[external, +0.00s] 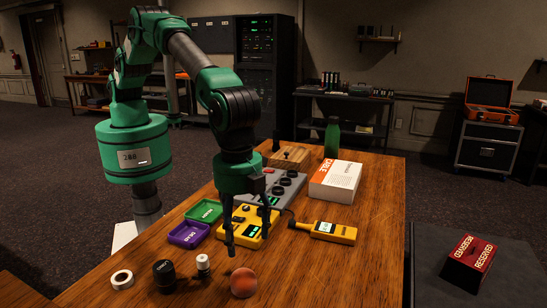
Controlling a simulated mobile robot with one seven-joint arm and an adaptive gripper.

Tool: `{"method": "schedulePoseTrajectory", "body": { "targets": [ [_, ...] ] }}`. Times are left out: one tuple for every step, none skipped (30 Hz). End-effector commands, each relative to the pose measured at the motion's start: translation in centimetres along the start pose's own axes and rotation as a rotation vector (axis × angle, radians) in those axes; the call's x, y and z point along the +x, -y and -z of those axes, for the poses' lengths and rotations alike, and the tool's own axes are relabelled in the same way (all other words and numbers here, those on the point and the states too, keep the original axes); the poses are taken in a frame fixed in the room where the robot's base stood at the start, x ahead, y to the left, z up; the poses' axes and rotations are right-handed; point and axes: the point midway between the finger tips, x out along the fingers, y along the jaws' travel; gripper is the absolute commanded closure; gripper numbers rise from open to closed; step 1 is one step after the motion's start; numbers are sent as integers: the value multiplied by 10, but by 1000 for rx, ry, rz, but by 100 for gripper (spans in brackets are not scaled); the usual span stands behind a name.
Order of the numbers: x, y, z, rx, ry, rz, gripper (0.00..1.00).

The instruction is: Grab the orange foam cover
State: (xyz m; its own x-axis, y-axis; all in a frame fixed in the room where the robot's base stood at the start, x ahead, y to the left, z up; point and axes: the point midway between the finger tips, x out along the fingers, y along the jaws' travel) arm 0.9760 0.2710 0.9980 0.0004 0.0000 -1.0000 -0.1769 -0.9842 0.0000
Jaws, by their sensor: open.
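The orange foam cover (243,283) is a round orange ball shape. It sits on the wooden desk near its front edge, in the external view. My gripper (240,247) points down, with its fingers open, above and just behind the foam cover as seen here. Nothing shows between the fingers. The gap between fingertips and foam cover is hard to judge from this one view.
Left of the foam cover stand a small white-topped cylinder (203,265), a black knob-like cylinder (164,274) and a white tape roll (122,279).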

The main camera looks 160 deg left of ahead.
Motion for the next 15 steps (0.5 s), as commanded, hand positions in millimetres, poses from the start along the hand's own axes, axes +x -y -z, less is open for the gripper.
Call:
{"method": "schedulePoseTrajectory", "body": {
  "targets": [
    [3,0,0,0,1,0,29],
    [5,0,0,0,1,-1,29],
    [8,0,0,0,1,-1,29],
    [12,0,0,0,2,-1,29],
    [15,0,-1,0,2,-1,29],
    [20,0,-1,0,3,-1,29],
    [24,-1,-1,0,3,-2,29],
    [29,-1,-1,0,4,-2,29],
    [34,-1,-1,0,3,-2,29],
    [39,-1,-1,0,3,-1,29],
    [44,0,-1,0,3,-1,29],
    [50,0,-1,0,3,-1,29],
    [54,-1,-1,0,3,-1,29],
    [58,0,-1,0,2,-1,29],
    [64,0,0,0,2,-1,29]
  ]
}}
